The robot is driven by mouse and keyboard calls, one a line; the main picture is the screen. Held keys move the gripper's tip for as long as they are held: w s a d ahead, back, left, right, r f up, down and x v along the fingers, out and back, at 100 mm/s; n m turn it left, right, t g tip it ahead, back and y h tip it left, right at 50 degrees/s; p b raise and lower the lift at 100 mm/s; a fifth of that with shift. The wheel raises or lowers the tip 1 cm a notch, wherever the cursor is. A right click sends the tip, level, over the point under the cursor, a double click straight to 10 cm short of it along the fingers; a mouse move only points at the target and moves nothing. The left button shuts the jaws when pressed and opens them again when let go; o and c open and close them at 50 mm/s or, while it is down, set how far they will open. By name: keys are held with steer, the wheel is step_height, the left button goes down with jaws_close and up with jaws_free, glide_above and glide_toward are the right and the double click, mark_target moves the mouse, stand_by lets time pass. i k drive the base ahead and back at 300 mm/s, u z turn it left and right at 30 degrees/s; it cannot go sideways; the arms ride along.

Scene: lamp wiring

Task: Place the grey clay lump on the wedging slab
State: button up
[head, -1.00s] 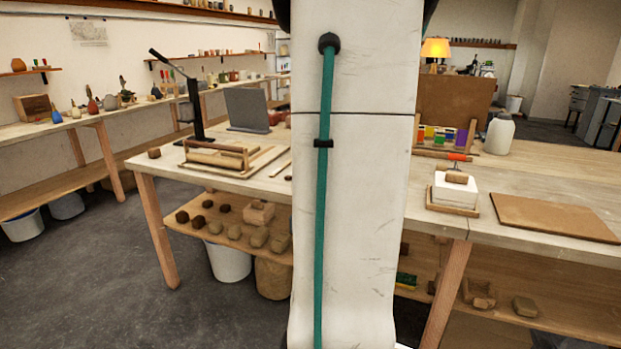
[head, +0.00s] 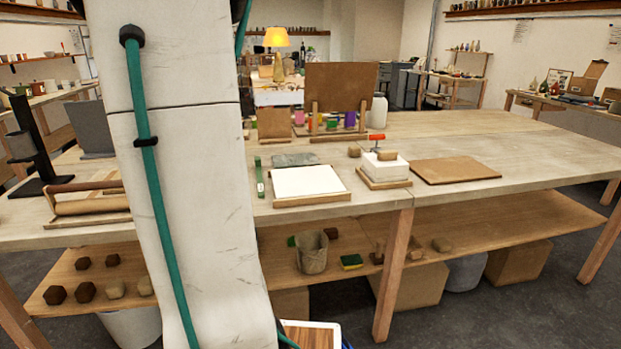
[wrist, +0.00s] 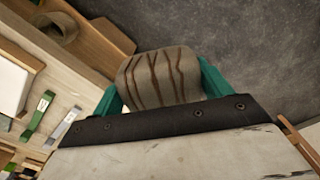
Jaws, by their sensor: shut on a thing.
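My gripper (wrist: 158,80) is shut on a grey-brown clay lump (wrist: 160,76) with dark streaks, held between two teal fingers in the wrist view. Grey floor shows beyond the lump. In the head view my arm hides the gripper and lump. A flat white slab (head: 307,181) in a wooden frame lies on the table near its front edge, right of my arm; it looks like the wedging slab. Its bare top also shows at the left edge of the wrist view (wrist: 12,84), apart from the lump.
Right of the slab stand a white block (head: 384,168) with a tan lump and red-handled tool, and a brown board (head: 455,170). A green strip (head: 259,178) and grey slate (head: 296,160) lie beside it. The lower shelf (head: 470,232) holds several lumps and a pot.

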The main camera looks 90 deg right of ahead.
mark_target(305, 180)
steer(key=z, duration=0.7)
steer(key=i, duration=0.7)
steer(key=z, duration=1.1)
steer(key=i, duration=0.25)
steer(key=z, duration=0.2)
